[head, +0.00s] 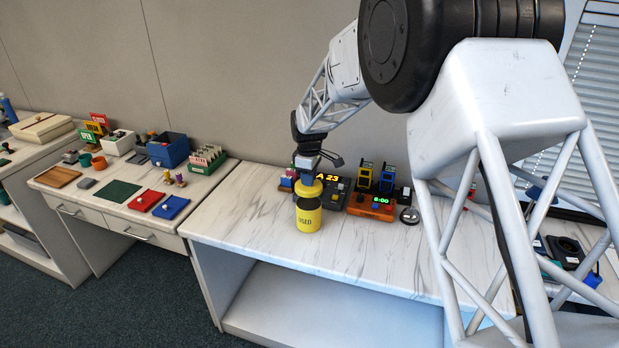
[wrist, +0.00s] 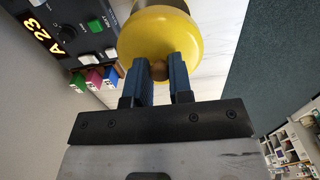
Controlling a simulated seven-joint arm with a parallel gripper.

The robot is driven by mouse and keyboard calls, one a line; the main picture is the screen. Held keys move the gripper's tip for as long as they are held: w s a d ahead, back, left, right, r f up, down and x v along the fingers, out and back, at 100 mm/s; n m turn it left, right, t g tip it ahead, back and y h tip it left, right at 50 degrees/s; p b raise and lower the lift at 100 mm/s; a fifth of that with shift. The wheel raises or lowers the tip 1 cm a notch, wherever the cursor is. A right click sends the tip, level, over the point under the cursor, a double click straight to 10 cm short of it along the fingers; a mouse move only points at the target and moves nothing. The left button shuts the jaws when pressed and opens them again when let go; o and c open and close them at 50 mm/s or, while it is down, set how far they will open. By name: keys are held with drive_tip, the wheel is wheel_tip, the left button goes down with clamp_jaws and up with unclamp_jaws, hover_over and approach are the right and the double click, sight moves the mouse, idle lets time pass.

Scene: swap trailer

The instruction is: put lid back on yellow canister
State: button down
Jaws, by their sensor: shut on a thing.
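The yellow canister (head: 309,217) stands upright on the marble-topped counter, with a dark label band that reads "USED". In the wrist view the lid (wrist: 160,45) is a round yellow disc with a small brown knob (wrist: 158,71). My gripper (wrist: 160,72) is shut on this knob, one blue finger on each side. In the head view my gripper (head: 306,168) is directly above the canister.
A silver bell (head: 409,215) is further right. The counter in front and to the left (head: 240,215) is clear.

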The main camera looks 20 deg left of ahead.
drive_tip(key=shift+f, duration=0.2)
drive_tip(key=shift+f, duration=2.95)
drive_tip(key=shift+f, duration=0.2)
idle(0.3)
drive_tip(key=shift+c, duration=2.4)
unclamp_jaws()
drive_tip(key=shift+r, duration=0.1)
drive_tip(key=shift+r, duration=3.4)
